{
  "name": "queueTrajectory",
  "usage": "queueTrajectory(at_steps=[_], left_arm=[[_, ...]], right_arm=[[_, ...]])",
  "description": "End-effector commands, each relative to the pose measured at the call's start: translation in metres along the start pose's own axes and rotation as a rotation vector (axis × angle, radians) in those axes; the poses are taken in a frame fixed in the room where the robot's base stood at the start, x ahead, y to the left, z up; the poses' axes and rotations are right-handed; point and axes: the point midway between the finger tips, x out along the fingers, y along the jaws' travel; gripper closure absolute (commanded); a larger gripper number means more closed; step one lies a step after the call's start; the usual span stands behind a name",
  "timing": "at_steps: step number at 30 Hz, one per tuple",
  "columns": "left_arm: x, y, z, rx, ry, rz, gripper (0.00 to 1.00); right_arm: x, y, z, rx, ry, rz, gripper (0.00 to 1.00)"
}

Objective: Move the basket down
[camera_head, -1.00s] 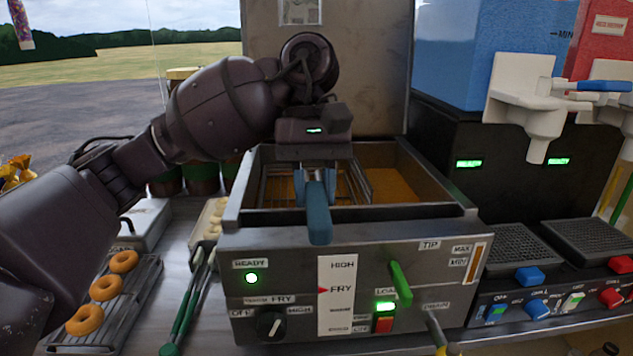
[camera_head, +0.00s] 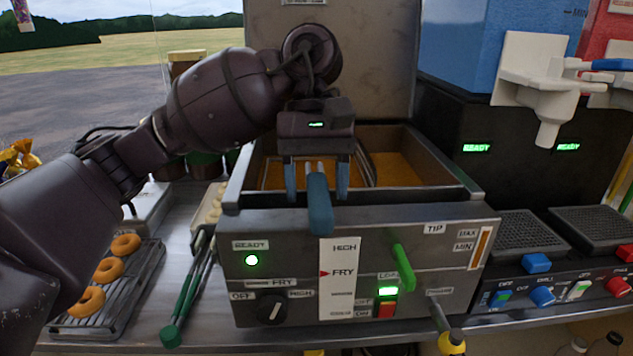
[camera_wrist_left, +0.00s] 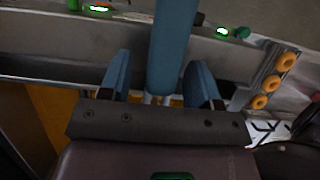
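The basket's blue handle (camera_head: 319,205) sticks out over the front rim of the fryer (camera_head: 240,225). The wire of the basket (camera_head: 368,170) shows only in part inside the fryer, over orange-brown oil; my gripper hides most of it. My left gripper (camera_head: 316,182) points down above the front of the fryer. Its two blue fingers stand apart, one on each side of the handle. In the left wrist view the handle (camera_wrist_left: 172,50) lies between the fingers (camera_wrist_left: 158,80) with gaps on both sides. My right gripper is not in view.
A rack (camera_head: 118,285) with doughnuts stands at left. Green-handled tongs (camera_head: 185,305) lie beside the fryer. A green lever (camera_head: 402,267) sticks out of the fryer's front panel. Drink dispensers (camera_head: 545,90) stand at right.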

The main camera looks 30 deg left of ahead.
Motion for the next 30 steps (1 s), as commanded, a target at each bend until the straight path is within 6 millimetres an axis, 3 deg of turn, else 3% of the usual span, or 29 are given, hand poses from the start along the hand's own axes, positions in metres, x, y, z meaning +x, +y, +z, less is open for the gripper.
queueTrajectory(at_steps=[11,15,18,21,30], left_arm=[[0.001,0.0,0.0,0.0,-0.002,-0.001,0.43],[0.001,0.0,0.0,0.0,-0.001,-0.001,0.43],[-0.022,0.001,0.001,0.0,0.002,0.005,0.43],[-0.043,0.0,0.002,-0.001,0.005,0.004,0.43],[-0.093,0.0,0.002,-0.001,0.005,0.003,0.43]], right_arm=[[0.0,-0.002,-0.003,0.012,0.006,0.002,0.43],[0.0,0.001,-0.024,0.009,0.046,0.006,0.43],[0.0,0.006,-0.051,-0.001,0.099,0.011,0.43],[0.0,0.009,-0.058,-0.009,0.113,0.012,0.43],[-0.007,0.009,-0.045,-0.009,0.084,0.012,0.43]])
